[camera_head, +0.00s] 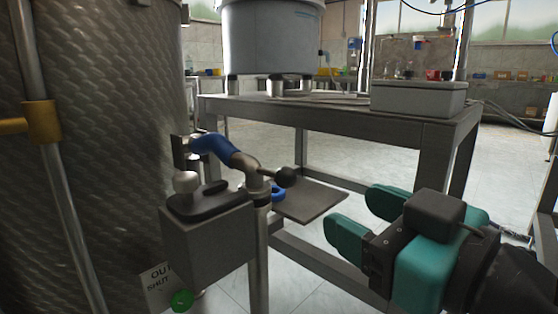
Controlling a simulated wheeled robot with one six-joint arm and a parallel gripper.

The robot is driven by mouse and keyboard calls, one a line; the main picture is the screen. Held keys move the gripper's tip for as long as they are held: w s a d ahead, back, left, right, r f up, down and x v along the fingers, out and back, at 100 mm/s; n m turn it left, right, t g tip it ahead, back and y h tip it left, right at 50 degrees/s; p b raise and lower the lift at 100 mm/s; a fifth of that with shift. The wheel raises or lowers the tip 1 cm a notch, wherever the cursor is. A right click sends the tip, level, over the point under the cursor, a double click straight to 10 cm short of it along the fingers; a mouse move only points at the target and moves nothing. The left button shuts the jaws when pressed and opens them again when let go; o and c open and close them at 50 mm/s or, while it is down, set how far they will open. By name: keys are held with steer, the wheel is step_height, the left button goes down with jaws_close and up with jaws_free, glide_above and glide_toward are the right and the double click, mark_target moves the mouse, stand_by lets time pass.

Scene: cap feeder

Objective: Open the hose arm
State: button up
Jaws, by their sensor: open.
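The hose arm (214,147) is a bent blue and grey-beige piece reaching right from a bracket on the big quilted metal tank. A short lever ending in a black ball knob (286,177) points right from its lower end. Below the lever a blue ring (277,192) shows at the top of a metal post. My gripper (352,212), with two teal fingers, is open and empty to the right of and below the knob. The fingers point left and do not touch the knob. The lever's joint is partly hidden by the grey box.
The metal tank (95,120) fills the left. A grey box (205,243) with a black handle and round knob stands in front of the hose arm. A flat dark plate (312,202) lies beyond the lever. A steel table (400,122) holds a pot (272,38) and a grey case (417,98).

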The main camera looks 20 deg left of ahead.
mark_target(279, 173)
steer(key=p+x, duration=0.6)
steer(key=x, duration=0.9)
jaws_close()
